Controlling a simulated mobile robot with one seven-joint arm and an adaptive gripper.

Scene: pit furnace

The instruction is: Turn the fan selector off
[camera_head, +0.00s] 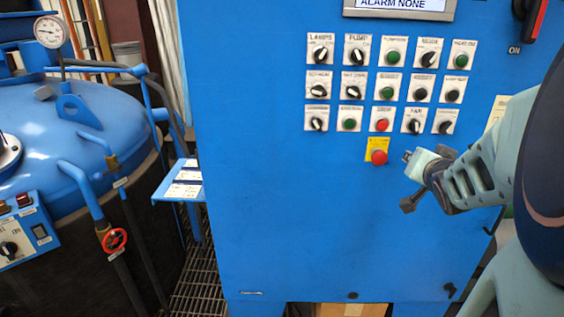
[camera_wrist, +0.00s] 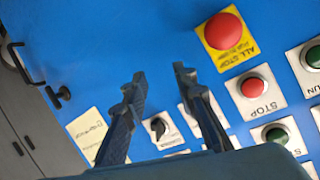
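The fan selector (camera_head: 414,127) is a small black knob with a white mark on a white plate labelled FAN. It is in the bottom row of the blue panel, right of the red stop button (camera_head: 382,125). Its exact setting is too small to read surely. My gripper (camera_head: 409,180) is below the selector, apart from it, with its fingers toward the panel. In the wrist view my gripper (camera_wrist: 160,75) is open and empty. There the fan selector is mostly hidden behind the right finger; only an edge of its plate (camera_wrist: 187,119) shows.
A red all-stop button (camera_head: 379,157) on a yellow plate is close left of my gripper. Another black knob (camera_head: 445,127) is right of the fan selector; it shows between the fingers in the wrist view (camera_wrist: 158,127). The lower panel is clear. A blue furnace (camera_head: 70,130) stands left.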

